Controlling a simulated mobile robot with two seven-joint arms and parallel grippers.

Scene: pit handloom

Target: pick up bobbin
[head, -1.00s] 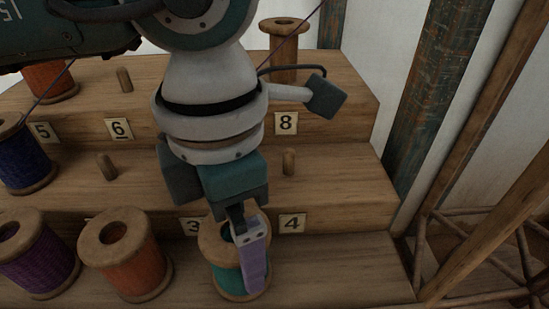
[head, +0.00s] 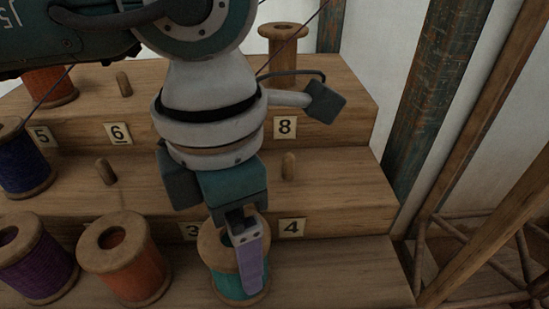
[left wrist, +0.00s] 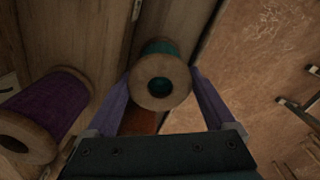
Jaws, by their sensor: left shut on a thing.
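A teal bobbin (head: 222,254) with wooden flanges stands upright on the lowest step of the wooden rack, below labels 3 and 4. My left gripper (head: 247,268) reaches down over it from above. One lilac finger lies along the bobbin's near right side; the other finger is hidden in the head view. In the left wrist view the teal bobbin (left wrist: 160,81) sits between the two lilac fingers of my left gripper (left wrist: 161,88), which is shut on it. The bobbin's base shows no clear gap above the step. My right gripper is out of view.
An orange bobbin (head: 130,266) and a purple bobbin (head: 38,268) stand to the left on the same step. A blue bobbin (head: 22,166) is at the left edge. Bare pegs (head: 288,166) stick up behind. A wooden frame (head: 499,237) stands at the right.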

